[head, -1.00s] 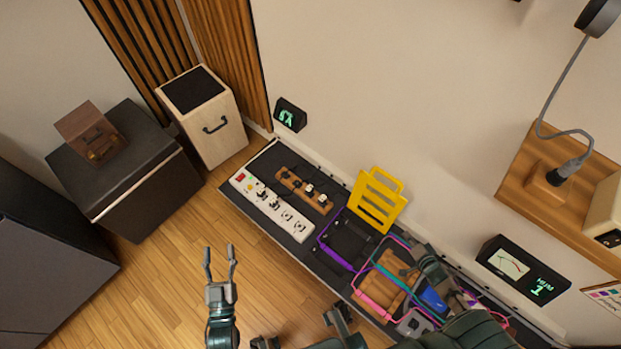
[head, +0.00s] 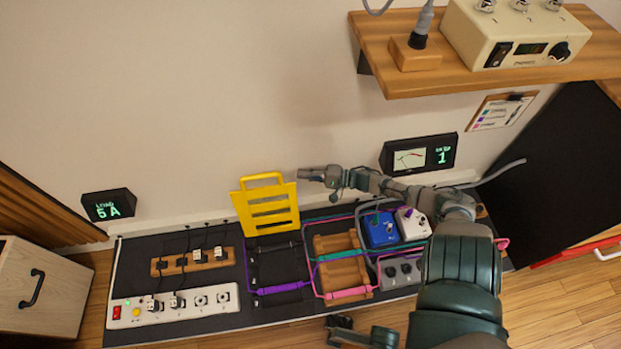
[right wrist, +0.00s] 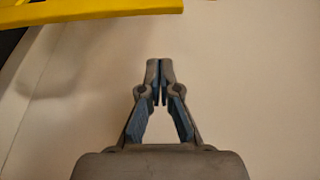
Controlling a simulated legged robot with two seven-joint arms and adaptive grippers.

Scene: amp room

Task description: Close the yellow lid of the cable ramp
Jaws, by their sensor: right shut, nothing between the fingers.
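The yellow lid (head: 267,222), a slotted panel with a handle loop on top, stands open and upright near the wall. It rises from the back edge of the black cable ramp base (head: 275,270), whose channel lies uncovered. A purple cable (head: 279,289) runs across the ramp's front. My right gripper (head: 304,174) is shut and empty, its tips just right of the lid's upper right corner. In the right wrist view the shut fingertips (right wrist: 158,64) point toward the wall, and the lid's yellow edge (right wrist: 95,12) crosses the upper left.
A white power strip (head: 175,305) and a wooden socket board (head: 193,261) lie left of the ramp. A wooden pedal board (head: 342,268), coloured cables and a blue pedal (head: 381,229) lie right. A wooden shelf (head: 480,62) overhangs at upper right; a meter display (head: 419,155) sits below it.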

